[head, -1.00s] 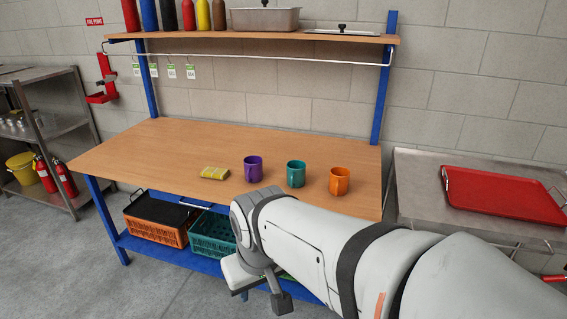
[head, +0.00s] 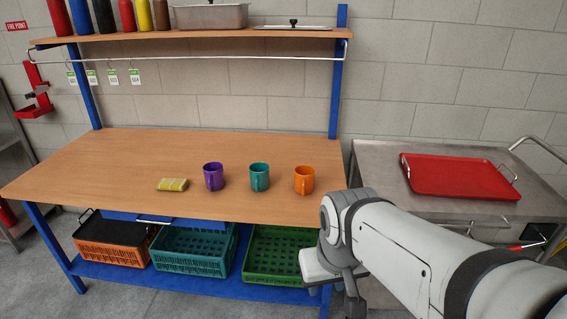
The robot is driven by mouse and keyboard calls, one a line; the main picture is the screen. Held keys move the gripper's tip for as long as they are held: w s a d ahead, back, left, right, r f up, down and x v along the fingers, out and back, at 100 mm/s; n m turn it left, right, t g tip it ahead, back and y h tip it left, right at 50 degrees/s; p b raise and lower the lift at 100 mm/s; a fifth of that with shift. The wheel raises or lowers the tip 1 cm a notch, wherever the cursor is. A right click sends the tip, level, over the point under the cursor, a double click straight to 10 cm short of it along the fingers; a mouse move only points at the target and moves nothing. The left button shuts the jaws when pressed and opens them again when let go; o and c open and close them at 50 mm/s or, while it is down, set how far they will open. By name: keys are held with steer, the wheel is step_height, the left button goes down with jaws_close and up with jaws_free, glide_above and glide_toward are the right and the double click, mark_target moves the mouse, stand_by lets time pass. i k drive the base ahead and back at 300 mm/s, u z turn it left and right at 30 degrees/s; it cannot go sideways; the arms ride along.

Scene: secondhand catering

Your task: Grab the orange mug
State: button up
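The orange mug (head: 305,181) stands upright on the wooden bench top (head: 120,165), near its front right part. A teal mug (head: 260,177) and a purple mug (head: 214,177) stand in a row to its left. My gripper (head: 336,284) hangs at the end of my arm, below and a little right of the orange mug in the picture, in front of the bench. It is apart from the mug. Its fingers are too small and turned away to show whether they are open or shut.
A yellow sponge (head: 172,184) lies left of the mugs. Crates, one orange (head: 112,251), one teal (head: 190,262) and one green (head: 262,274), sit on the blue lower shelf. A steel table (head: 385,170) with a red tray (head: 460,176) stands at right. An upper shelf (head: 190,36) overhangs the bench's back.

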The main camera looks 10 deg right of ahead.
mark_target(304, 183)
steer(key=u, duration=0.05)
steer(key=i, duration=1.5)
steer(key=z, duration=0.05)
